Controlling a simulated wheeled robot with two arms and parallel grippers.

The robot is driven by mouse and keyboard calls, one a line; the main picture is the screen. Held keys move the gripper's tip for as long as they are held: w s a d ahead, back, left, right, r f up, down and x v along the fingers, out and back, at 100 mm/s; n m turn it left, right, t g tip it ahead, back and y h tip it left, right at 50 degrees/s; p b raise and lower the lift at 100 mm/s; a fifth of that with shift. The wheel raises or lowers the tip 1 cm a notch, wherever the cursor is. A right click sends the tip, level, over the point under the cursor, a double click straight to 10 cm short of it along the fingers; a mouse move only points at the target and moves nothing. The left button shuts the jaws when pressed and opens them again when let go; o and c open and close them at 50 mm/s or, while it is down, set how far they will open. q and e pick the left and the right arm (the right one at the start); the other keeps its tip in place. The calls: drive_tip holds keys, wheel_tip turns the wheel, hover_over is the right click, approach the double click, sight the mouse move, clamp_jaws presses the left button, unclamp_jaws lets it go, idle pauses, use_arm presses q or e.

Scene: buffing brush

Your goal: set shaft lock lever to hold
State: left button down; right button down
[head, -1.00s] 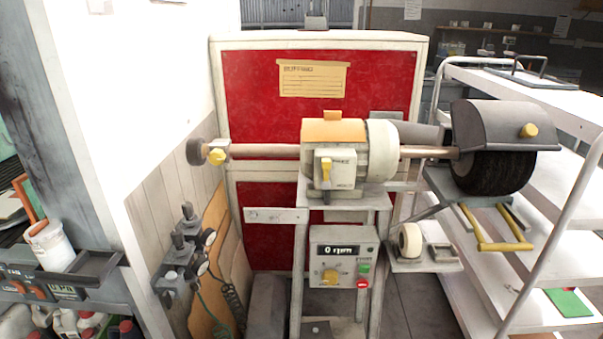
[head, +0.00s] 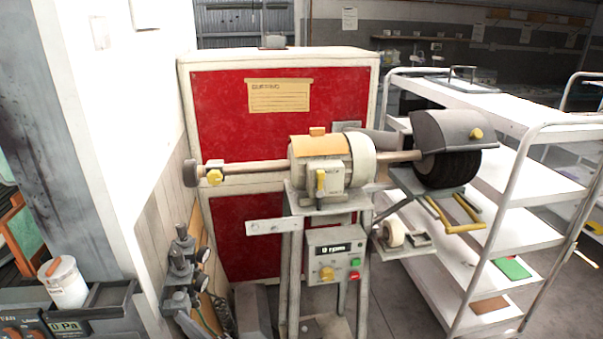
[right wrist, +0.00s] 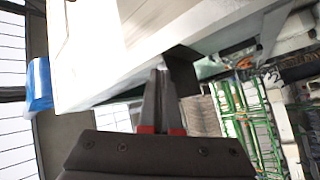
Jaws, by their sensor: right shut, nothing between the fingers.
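The buffing machine (head: 335,160) stands in the middle of the head view, with a horizontal shaft on both sides. A small yellow lever (head: 321,181) sits on a pale plate on the front of the motor housing. It looks roughly vertical, but the plate's lettering is too small to read. The brush wheel (head: 445,168) is at the right end under a grey guard. My right gripper (right wrist: 161,76) shows in the right wrist view, shut and empty, below a pale slab-like surface. Neither gripper can be made out in the head view, and the lever is not recognisable in the wrist view.
A control box (head: 336,255) reading 0 rpm, with a yellow knob and green and red buttons, hangs below the motor. A red-panelled cabinet (head: 235,110) stands behind. A white shelf cart (head: 530,185) is close on the right. A wall post and gauges (head: 183,262) are left.

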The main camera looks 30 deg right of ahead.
drive_tip(key=w+d+r+g+h+p, duration=0.1)
drive_tip(key=w+d+h+p, duration=0.2)
drive_tip(key=w+h, duration=0.55)
drive_tip(key=w+d+r+m+g+h+p, duration=0.1)
drive_tip(key=w+d+r+m+h+p, duration=0.15)
drive_tip(key=w+d+r+h, duration=0.45)
drive_tip(key=s+d+r+m+g+h+p, duration=0.1)
drive_tip(key=s+d+r+m+g+h, duration=0.3)
drive_tip(key=r, duration=0.4)
drive_tip(key=s+d+r+m+g+h+p, duration=0.2)
drive_tip(key=s+d+r+m+g+h, duration=0.2)
drive_tip(key=s+d+r+g+h, duration=0.1)
drive_tip(key=s+d+r+h, duration=0.1)
drive_tip(key=d+r+h, duration=0.1)
drive_tip(key=d+r, duration=0.1)
drive_tip(key=shift+d+r, duration=0.2)
drive_tip(key=shift+d, duration=0.35)
drive_tip(key=shift+s+h, duration=0.1)
drive_tip(key=shift+h, duration=0.15)
